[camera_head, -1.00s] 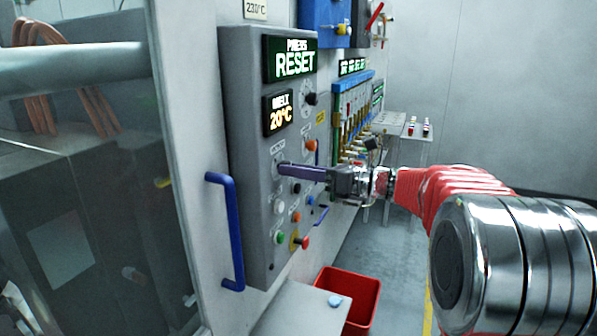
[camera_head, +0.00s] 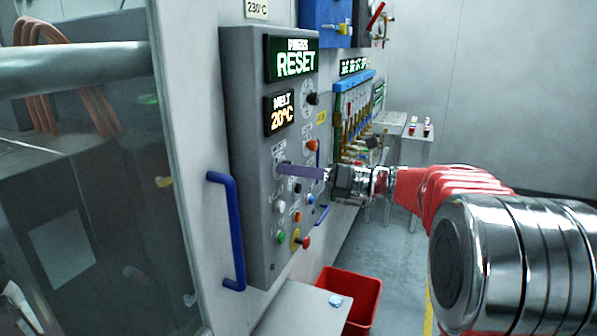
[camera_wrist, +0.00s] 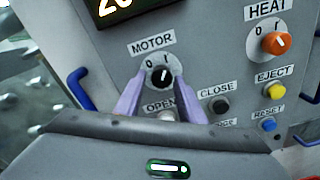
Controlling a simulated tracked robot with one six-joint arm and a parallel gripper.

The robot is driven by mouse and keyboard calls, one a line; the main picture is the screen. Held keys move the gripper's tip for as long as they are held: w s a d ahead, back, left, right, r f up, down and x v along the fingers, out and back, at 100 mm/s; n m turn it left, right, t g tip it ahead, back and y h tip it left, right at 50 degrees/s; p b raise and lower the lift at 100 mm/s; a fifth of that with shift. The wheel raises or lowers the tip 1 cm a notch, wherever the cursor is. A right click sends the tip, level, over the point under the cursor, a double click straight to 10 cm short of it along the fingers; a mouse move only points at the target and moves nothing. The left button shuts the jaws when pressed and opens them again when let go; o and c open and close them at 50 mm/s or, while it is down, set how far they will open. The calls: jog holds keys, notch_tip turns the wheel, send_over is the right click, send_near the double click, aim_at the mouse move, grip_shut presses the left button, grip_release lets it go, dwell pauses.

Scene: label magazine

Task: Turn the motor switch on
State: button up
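The motor switch (camera_wrist: 161,77) is a round black knob with a white pointer mark, on a plate marked 0 and I under the label MOTOR. In the wrist view its pointer leans slightly right of straight up, toward the I. My gripper (camera_wrist: 160,84) has two purple fingers, one on each side of the knob, closed against it as far as I can see. In the head view my gripper (camera_head: 284,169) reaches the grey control panel (camera_head: 250,130) from the right, and its fingers hide the knob.
The orange HEAT knob (camera_wrist: 276,43) is to the right, with EJECT (camera_wrist: 275,91), CLOSE (camera_wrist: 220,104) and RESET (camera_wrist: 268,125) buttons near my gripper. A blue handle (camera_head: 231,230) sticks out at the panel's left. A red bin (camera_head: 362,295) stands below.

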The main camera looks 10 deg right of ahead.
jog(key=shift+o, duration=1.1)
jog(key=shift+d, duration=0.1)
jog(key=v, duration=1.3)
jog(key=shift+s+d, duration=0.2)
jog(key=shift+d, duration=0.05)
